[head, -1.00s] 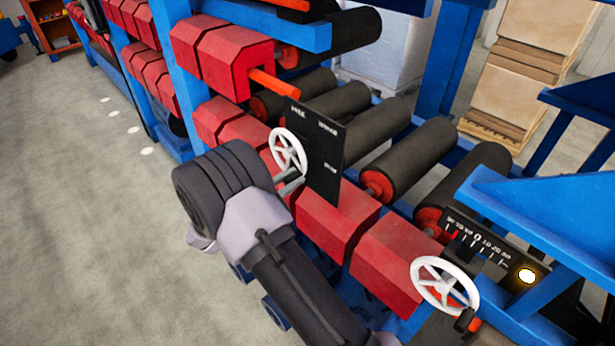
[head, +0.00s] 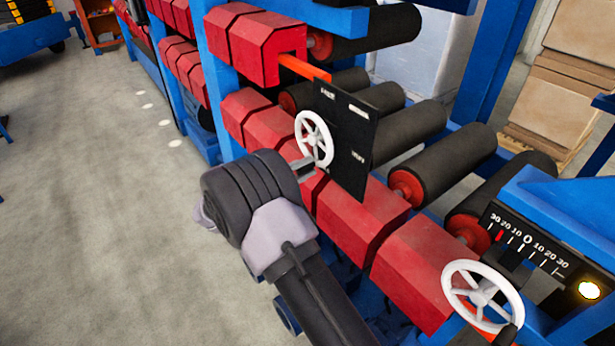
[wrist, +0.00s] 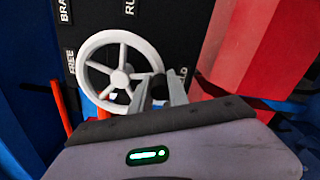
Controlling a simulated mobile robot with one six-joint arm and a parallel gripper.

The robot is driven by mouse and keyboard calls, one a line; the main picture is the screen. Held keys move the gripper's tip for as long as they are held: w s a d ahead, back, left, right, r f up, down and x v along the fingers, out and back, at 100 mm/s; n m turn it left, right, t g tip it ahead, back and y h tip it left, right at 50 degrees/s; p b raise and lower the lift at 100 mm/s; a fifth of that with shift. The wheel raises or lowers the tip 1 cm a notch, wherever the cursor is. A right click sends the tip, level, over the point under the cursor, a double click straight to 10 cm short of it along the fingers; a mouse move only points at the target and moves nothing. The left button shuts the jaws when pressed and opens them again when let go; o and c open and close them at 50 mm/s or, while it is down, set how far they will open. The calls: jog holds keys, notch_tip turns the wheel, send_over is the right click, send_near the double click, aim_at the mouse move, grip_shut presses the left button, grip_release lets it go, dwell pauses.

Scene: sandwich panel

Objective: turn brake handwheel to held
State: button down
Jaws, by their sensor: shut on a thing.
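The white spoked brake handwheel (head: 315,138) stands on the near face of a black panel (head: 352,115). In the wrist view the handwheel (wrist: 118,77) shows close up, with its lower right rim at my gripper (wrist: 157,92). The fingers are shut at that rim, on a dark part that looks like the wheel's knob. In the wrist view the panel reads FREE at the left, and a label ending in LD is partly hidden behind my fingers at the right. In the head view my gripper (head: 303,168) reaches the wheel's lower edge, partly hidden by my wrist.
A second white handwheel (head: 483,297) stands at lower right, below a black scale (head: 525,240) and a lit yellow lamp (head: 590,290). Red housings (head: 360,220) and dark rollers (head: 445,160) flank the panel. The grey floor (head: 110,240) at left is clear.

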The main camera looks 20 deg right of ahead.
jog(key=shift+w+a+f+m+b, duration=0.15)
jog(key=shift+w+m+b, duration=0.2)
jog(key=shift+m+b, duration=0.25)
jog(key=shift+w+a+m+b, duration=0.1)
jog(key=shift+w+m+b, duration=0.25)
jog(key=shift+m, duration=0.35)
jog(key=shift+w, duration=0.1)
jog(key=c, duration=1.3)
grip_release()
jog(key=shift+a, duration=0.15)
jog(key=p+v, duration=0.4)
jog(key=v, duration=1.3)
jog(key=shift+a+p, duration=0.1)
jog(key=shift+p, duration=0.2)
